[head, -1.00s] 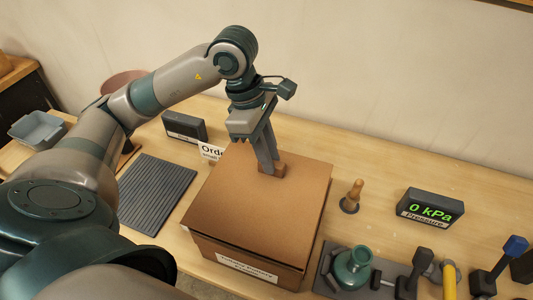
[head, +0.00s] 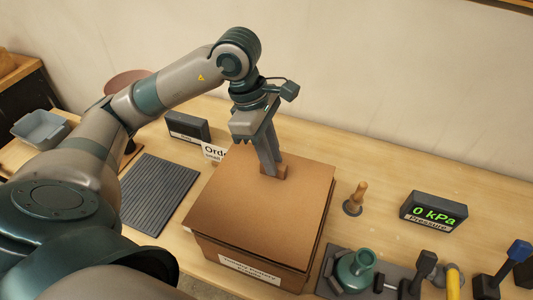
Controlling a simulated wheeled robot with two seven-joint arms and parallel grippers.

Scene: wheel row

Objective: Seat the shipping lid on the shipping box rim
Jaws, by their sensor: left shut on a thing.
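The shipping lid (head: 255,213) is a flat brown panel with a small brown block handle (head: 281,172) near its back middle. It lies over the top of the brown shipping box (head: 222,254), which has a white printed label on its front. The lid covers the rim, so I cannot tell whether it is fully seated; its edges look roughly in line with the box. My left gripper (head: 270,170) points down and is shut on the handle of the lid. My right gripper is not in view.
A ridged dark mat (head: 158,194) lies left of the box. Right of it stand a wooden peg (head: 357,195), a pressure display (head: 434,211) reading 0 kPa, and a green flask (head: 354,268) on a dark plate. A sign (head: 213,152) and a dark device stand behind.

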